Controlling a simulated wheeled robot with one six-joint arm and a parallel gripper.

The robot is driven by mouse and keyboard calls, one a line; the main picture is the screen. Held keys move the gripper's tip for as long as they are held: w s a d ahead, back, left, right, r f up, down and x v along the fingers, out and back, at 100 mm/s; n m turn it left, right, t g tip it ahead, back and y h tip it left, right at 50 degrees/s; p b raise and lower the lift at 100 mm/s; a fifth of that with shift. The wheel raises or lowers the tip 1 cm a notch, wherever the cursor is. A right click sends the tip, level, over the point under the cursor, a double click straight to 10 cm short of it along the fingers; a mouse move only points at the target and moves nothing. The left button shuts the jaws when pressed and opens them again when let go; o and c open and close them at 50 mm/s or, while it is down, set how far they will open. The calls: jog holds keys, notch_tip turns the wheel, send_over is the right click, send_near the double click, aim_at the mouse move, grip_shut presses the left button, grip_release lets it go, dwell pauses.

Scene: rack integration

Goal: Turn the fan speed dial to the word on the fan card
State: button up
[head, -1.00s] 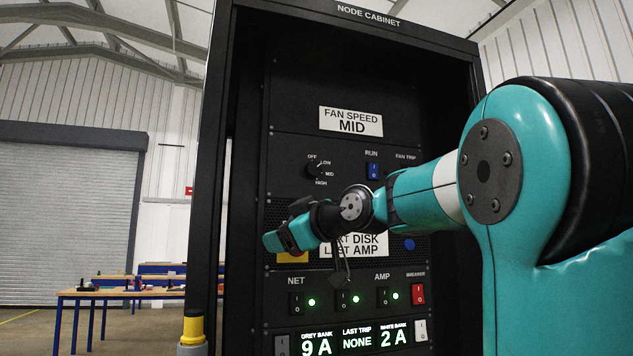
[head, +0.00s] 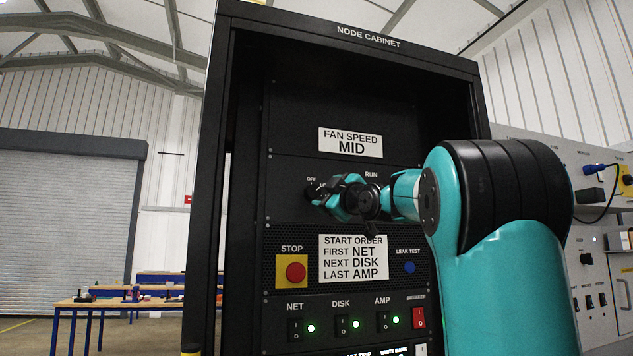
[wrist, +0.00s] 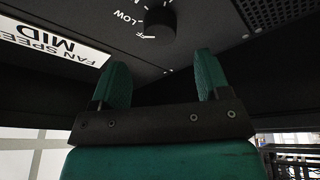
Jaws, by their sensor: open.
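The fan card (head: 350,143) reads FAN SPEED MID and also shows in the wrist view (wrist: 55,38). The fan speed dial (wrist: 158,20) is a black round knob at the top of the wrist view. The words around it include LOW, and a pale mark shows near the partly visible OFF; its setting is hard to tell. In the head view my gripper (head: 322,196) covers most of the dial and its labels; only OFF shows clearly. My gripper's two teal fingers are apart in the wrist view (wrist: 160,75), with nothing between them; the dial lies beyond their tips.
The black node cabinet (head: 222,150) frames the panel. Below the dial are a red stop button (head: 295,271), a start order card (head: 352,258) and a blue leak test button (head: 409,267). Lower down are rocker switches with green lights. A blue RUN switch is hidden behind my arm.

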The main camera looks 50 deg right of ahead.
aim_at(315, 193)
jog(key=p+x, duration=0.2)
jog(key=x, duration=0.3)
jog(key=shift+r, duration=0.2)
jog(key=shift+w+d+p, duration=0.25)
jog(key=shift+w+p, duration=0.2)
jog(key=shift+w, duration=0.35)
jog(key=shift+c, duration=0.3)
jog(key=shift+f, duration=0.1)
jog(key=c, duration=0.9)
